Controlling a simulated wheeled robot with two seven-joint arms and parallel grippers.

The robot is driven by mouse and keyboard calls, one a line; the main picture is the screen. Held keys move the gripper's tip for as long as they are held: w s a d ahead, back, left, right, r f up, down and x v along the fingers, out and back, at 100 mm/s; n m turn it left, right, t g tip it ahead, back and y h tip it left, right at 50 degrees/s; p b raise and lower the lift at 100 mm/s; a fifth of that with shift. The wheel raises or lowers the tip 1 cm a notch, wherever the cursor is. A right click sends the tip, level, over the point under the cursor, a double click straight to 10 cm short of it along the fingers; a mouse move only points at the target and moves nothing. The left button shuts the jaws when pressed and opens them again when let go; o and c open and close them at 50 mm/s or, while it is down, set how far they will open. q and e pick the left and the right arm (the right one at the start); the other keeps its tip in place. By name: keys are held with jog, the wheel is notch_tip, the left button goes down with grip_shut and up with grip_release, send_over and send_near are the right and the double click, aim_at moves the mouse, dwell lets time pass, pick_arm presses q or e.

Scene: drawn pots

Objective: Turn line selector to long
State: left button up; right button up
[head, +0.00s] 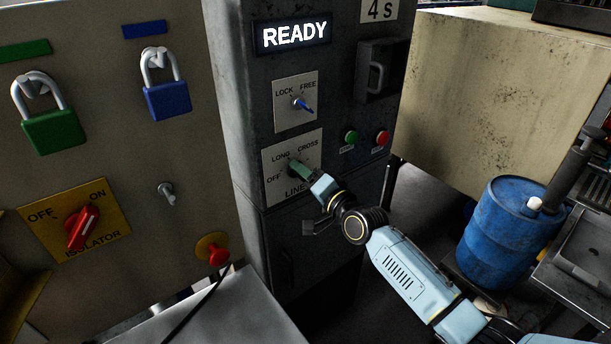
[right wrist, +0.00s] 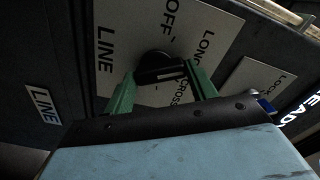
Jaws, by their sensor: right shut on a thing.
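The line selector is a dark knob on a pale plate (head: 276,190) marked OFF, LONG, CROSS and LINE, on the dark cabinet front. In the right wrist view the black knob (right wrist: 157,66) sits between the two green fingers of my right gripper (right wrist: 162,78). My right gripper also shows in the head view (head: 298,169), up against the plate and shut on the knob, hiding most of it. I cannot tell which mark the knob points to. My left gripper is not in view.
Above is a LOCK/FREE selector (head: 301,104) with a blue lever and a lit READY sign (head: 294,35). Green (head: 351,137) and red (head: 382,138) buttons are to the right. A red isolator (head: 83,227) and padlocks are left. A blue drum (head: 505,232) stands right.

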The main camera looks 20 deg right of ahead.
jog(key=shift+m, duration=0.4)
jog(key=o, duration=1)
jog(key=v, duration=1.3)
jog(key=shift+s+d+r, duration=0.1)
jog(key=shift+s, duration=0.1)
